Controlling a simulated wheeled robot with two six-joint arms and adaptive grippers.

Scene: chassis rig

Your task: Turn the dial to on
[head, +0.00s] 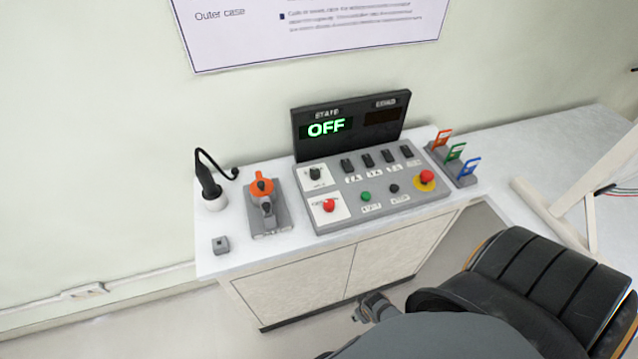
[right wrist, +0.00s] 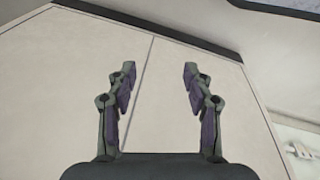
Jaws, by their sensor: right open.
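The control panel (head: 352,212) sits on the white cabinet top, tilted toward me. A small black dial (head: 315,174) is on a pale plate at the panel's upper left; its label is too small to read. The display (head: 327,128) behind the panel shows green "OFF" under its left heading, and its right window is dark. My right gripper (head: 372,307) is low in front of the cabinet doors, well below the panel. In the right wrist view my right gripper (right wrist: 157,85) is open and empty, facing the doors. My left gripper is not in view.
A red button (head: 329,205) is just below the dial, and a red emergency button (head: 426,177) is at the panel's right. An orange-handled switch (head: 262,187) stands left of the panel. Coloured tags (head: 455,155) stand on the right. The cabinet doors (head: 340,270) are below.

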